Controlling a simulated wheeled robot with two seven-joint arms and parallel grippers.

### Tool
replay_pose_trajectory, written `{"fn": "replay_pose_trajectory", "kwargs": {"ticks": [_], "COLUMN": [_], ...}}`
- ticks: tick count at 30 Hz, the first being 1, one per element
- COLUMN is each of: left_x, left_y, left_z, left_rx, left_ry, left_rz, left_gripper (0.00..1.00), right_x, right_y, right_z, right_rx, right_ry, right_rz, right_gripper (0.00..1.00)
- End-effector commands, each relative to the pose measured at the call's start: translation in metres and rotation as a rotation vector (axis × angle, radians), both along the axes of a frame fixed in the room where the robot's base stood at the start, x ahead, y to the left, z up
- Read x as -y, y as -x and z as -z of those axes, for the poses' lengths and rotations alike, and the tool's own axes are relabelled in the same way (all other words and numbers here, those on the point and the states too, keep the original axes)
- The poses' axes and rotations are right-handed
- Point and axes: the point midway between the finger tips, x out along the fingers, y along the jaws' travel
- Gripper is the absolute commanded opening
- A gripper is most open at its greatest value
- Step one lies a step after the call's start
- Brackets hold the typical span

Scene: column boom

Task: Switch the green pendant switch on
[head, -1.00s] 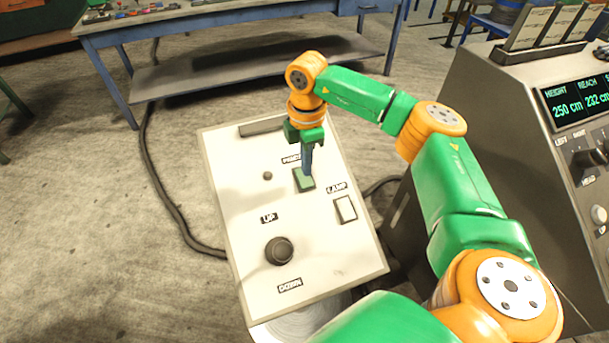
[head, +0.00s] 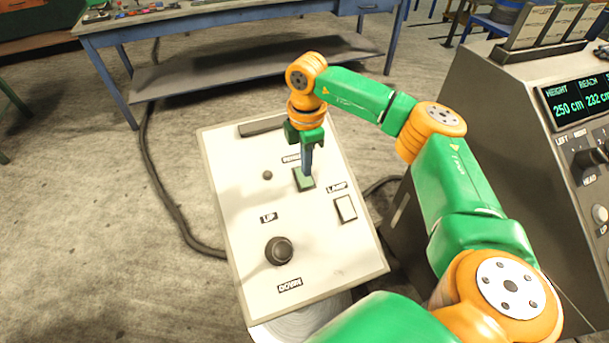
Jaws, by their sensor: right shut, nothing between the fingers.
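The green pendant switch (head: 306,184) is a rocker on the pale tilted control panel (head: 232,222), just below a label that my gripper partly covers. My right gripper (head: 307,173) is shut, with its blue-grey fingers pointing down at the upper part of the green switch. The fingertips are at or just above the switch face; I cannot tell whether they touch. They hide part of the switch, and I cannot tell which way it is tipped. My left gripper is not in view.
A white lamp switch (head: 345,209) sits right of and below the green one. A black knob (head: 280,251) between UP and DOWN labels is lower left. A grey console (head: 470,120) with a display (head: 580,101) stands right. A blue workbench (head: 240,18) is behind.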

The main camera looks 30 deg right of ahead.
Motion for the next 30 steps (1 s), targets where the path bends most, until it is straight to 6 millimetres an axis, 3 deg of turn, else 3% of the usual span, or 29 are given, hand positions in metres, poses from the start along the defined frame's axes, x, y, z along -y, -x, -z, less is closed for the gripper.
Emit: {"fn": "replay_pose_trajectory", "kwargs": {"ticks": [30], "left_x": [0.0], "left_y": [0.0], "left_z": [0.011], "left_rx": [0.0], "left_ry": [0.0], "left_rz": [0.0], "left_gripper": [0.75], "right_x": [0.0], "right_y": [0.0], "right_z": [0.016], "right_rx": [0.0], "right_ry": [0.0], "right_rz": [0.0], "right_gripper": [0.0]}}
